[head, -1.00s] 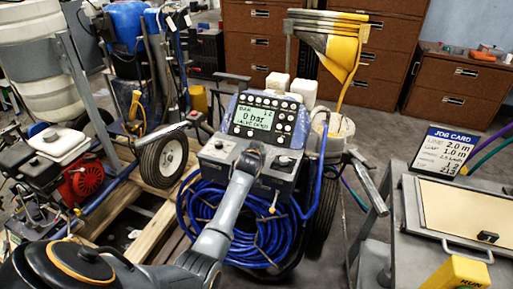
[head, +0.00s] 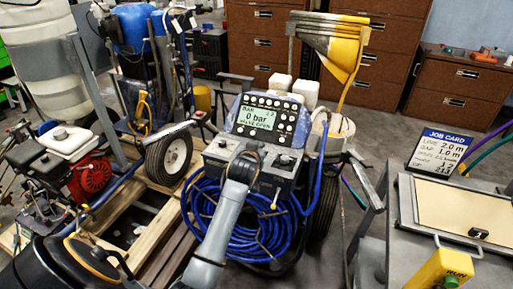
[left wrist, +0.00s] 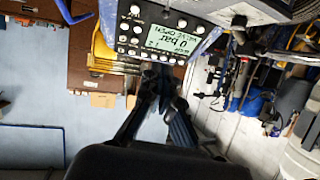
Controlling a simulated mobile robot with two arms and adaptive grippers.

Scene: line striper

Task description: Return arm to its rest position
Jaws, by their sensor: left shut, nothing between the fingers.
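My left arm (head: 222,235) reaches up from the bottom left in the head view. Its gripper (head: 250,155) is over the front of the line striper's control box (head: 215,150), just below the display panel, and its fingertips are hard to make out there. In the left wrist view the dark fingers (left wrist: 160,88) are shut with nothing between them, close to the panel. Whether they touch it I cannot tell. The display (head: 254,118) reads 0 bar; it appears upside down in the left wrist view (left wrist: 165,40). My right gripper is out of view.
A coiled blue hose (head: 215,225) hangs below the control box. A wooden pallet (head: 125,235) with a red engine (head: 92,178) lies left. A grey cart with a job card (head: 443,150) and yellow RUN box (head: 445,268) stands right. Brown drawers (head: 255,45) line the back.

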